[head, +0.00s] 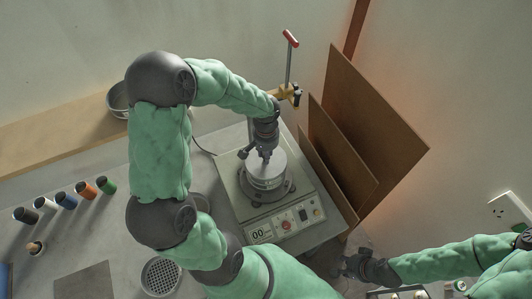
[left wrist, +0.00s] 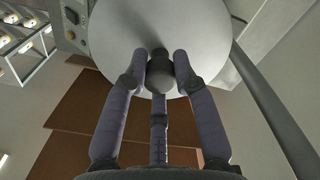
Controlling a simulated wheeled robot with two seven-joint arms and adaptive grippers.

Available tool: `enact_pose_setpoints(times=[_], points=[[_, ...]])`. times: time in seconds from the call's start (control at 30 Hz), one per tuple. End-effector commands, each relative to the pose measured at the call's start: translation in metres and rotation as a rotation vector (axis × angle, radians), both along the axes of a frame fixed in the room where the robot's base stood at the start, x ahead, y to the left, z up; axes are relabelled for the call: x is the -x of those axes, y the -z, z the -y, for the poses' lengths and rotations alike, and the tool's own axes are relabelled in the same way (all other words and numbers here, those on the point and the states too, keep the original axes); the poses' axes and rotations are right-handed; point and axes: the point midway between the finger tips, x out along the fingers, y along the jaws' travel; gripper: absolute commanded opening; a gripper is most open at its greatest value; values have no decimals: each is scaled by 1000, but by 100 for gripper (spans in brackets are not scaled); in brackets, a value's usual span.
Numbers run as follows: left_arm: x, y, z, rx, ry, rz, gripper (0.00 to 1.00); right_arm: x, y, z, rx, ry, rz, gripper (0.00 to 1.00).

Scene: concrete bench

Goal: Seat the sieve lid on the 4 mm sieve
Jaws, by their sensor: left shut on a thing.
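The sieve lid (head: 279,165) is a round grey metal disc above the sieve stack (head: 267,183) on the shaker. My left gripper (head: 266,157) comes down from above and is shut on the lid's knob. In the left wrist view the fingers close around the knob (left wrist: 160,75) with the lid's pale disc (left wrist: 125,30) beyond it. The lid appears level and at the top of the stack; I cannot tell whether it touches the rim. Which sieve is the 4 mm one is not readable. My right gripper (head: 352,266) is low at the right, away from the stack; its fingers are unclear.
The shaker (head: 235,205) has a front control panel (head: 285,222) and a red-handled rod (head: 290,40) behind. Brown boards (head: 365,130) lean at its right. A perforated sieve (head: 161,276), several coloured-capped jars (head: 85,190) and a bowl (head: 118,98) are at the left.

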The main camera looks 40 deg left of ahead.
Motion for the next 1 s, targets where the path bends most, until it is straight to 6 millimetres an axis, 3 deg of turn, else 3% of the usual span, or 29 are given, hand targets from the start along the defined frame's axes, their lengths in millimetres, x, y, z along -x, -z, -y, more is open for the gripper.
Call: enact_pose_setpoints(times=[0.83, 0.87, 0.9, 0.97, 1.0], points=[[0, 7, 0, 0, 0, 1, 0, 0, 8, 0, 0, 0, 0, 35], [0, 7, 0, 0, 0, 1, 31, 0, 8, 0, 0, 0, 0, 35], [0, 7, 0, 0, 0, 1, 42, 0, 8, 0, 0, 0, 0, 35], [0, 7, 0, 0, 0, 1, 56, 0, 8, 0, 0, 0, 0, 35], [0, 7, 0, 0, 0, 1, 56, 0, 8, 0, 0, 0, 0, 35]])
